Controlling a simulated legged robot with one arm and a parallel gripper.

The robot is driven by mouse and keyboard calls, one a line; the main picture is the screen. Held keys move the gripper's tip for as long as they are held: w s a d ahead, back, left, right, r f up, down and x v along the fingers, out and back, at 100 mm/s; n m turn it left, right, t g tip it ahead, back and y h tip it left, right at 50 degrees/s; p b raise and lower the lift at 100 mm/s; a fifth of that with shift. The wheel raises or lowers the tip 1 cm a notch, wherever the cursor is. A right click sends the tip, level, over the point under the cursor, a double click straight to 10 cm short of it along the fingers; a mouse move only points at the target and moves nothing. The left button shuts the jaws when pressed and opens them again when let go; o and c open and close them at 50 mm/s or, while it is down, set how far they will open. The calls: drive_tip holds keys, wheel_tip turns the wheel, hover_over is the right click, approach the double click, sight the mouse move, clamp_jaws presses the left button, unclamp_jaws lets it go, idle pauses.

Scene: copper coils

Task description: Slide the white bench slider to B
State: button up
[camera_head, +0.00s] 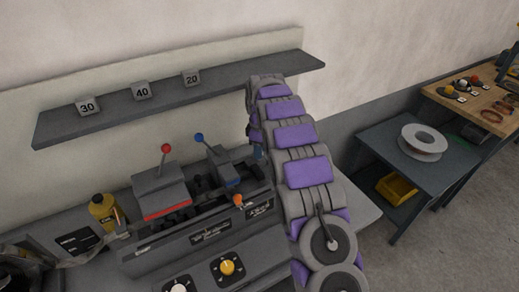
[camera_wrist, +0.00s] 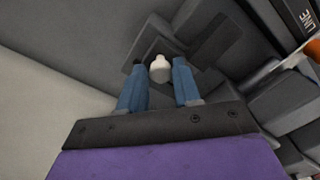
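The white slider knob (camera_wrist: 160,69) stands on a dark plate (camera_wrist: 146,45) in the wrist view. My gripper (camera_wrist: 158,66) has its two blue fingers on either side of the knob. The fingers are open, and a narrow gap seems to show on each side of the knob. In the head view my gripper (camera_head: 258,152) shows only as a bit of blue at the bench's far right side. The slider is hidden behind my arm there. I can read no letter B in either view.
The bench machine (camera_head: 205,225) has red and blue levers and an orange handle (camera_head: 238,200) left of my arm. The orange handle also shows in the wrist view (camera_wrist: 314,47). A shelf (camera_head: 180,95) with numbered blocks runs above. A side table (camera_head: 385,140) holds a spool.

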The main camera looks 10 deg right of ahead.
sight(250, 163)
clamp_jaws()
drive_tip(key=shift+s+a+p, duration=0.15)
drive_tip(key=shift+s+a, duration=0.05)
drive_tip(key=shift+a, duration=0.45)
drive_tip(key=shift+s+a+p, duration=0.15)
drive_tip(key=shift+s+a, duration=0.1)
drive_tip(key=shift+a, duration=0.4)
drive_tip(key=shift+s+a+p, duration=0.15)
drive_tip(key=shift+s+a, duration=0.05)
drive_tip(key=shift+a, duration=0.45)
drive_tip(key=shift+o, duration=1.9)
unclamp_jaws()
wheel_tip(250, 163, up, 17)
drive_tip(key=p, duration=0.2)
drive_tip(key=shift+p, duration=0.4)
